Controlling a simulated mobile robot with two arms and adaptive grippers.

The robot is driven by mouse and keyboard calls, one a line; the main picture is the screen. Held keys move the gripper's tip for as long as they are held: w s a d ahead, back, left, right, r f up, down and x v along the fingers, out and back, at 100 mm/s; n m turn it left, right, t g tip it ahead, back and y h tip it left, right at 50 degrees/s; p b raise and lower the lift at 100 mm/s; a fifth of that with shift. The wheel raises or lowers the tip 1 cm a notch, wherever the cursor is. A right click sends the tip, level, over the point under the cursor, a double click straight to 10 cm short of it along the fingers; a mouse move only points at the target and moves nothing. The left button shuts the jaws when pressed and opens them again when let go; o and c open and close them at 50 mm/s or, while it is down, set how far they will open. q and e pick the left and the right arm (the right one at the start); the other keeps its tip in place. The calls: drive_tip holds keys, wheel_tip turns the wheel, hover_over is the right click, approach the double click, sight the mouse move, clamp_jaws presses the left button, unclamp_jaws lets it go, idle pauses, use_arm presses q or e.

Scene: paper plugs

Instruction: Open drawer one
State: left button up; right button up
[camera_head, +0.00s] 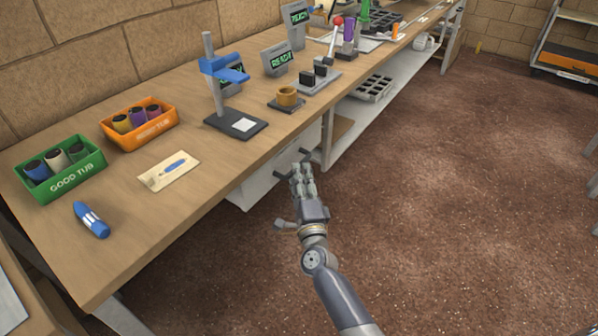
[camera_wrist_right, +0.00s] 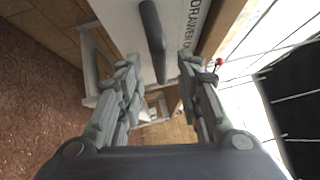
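Drawer one (camera_head: 252,186) is a white drawer front under the workbench in the head view. In the wrist view its white face (camera_wrist_right: 118,22) carries the partly visible lettering "DRAWER O". Its dark bar handle (camera_wrist_right: 153,40) shows between my right fingers, with a visible gap on each side. My right gripper (camera_head: 301,172) is in front of the drawer, over the handle, and hides its middle in the head view. In the wrist view the right gripper (camera_wrist_right: 158,62) is open, and neither finger appears to touch the handle. My left gripper is not in view.
A lower shelf (camera_head: 350,135) lies beyond the drawer. The brown floor to the right is clear.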

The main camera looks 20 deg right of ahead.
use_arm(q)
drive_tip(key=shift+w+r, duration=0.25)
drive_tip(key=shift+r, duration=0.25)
use_arm(e)
drive_tip(key=w, duration=0.2)
drive_tip(key=shift+w+d+r, duration=0.15)
drive_tip(key=shift+w+r, duration=0.05)
drive_tip(key=shift+w, duration=0.2)
clamp_jaws()
